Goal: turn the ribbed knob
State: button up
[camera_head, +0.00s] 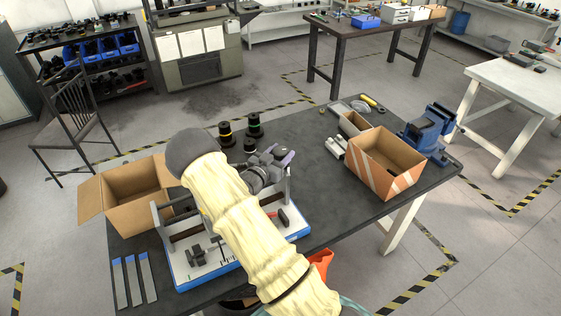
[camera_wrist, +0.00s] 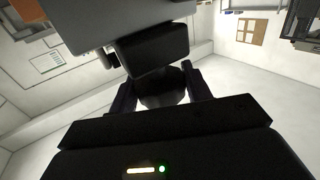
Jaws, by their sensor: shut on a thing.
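The tensile frame (camera_head: 213,268) lies on the dark workbench, with a white base edged in blue, dark rods and grey blocks. My sleeved arm crosses over it and hides much of its middle. My gripper (camera_wrist: 160,88) is at the upper right part of the frame. In the wrist view its two dark fingers stand either side of a dark round knob (camera_wrist: 163,99) and are shut on it. The knob sits below a black block of the frame. Its ribs are too dark to make out. In the head view the knob cannot be told apart from the gripper.
An open cardboard box (camera_head: 133,190) stands left of the frame. An orange-and-white box (camera_head: 385,165) and a blue vise (camera_head: 430,128) are at the bench's right. Black spools (camera_head: 226,134) stand behind the frame. Flat metal strips (camera_head: 135,279) lie at the front left. Bare bench lies right of the frame.

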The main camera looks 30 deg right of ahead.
aim_at(280, 149)
jog(key=shift+f+m+g+h+b, duration=0.1)
jog(key=shift+m+g+h+b, duration=0.9)
jog(key=shift+g, duration=0.7)
jog(key=shift+m, duration=0.3)
jog(key=o, duration=0.9)
jog(key=shift+o, duration=0.2)
notch_tip(280, 149, up, 10)
jog(key=shift+r+b, duration=0.1)
jog(key=shift+b, duration=1.15)
jog(key=shift+w+y, duration=0.1)
jog(key=shift+y, duration=0.2)
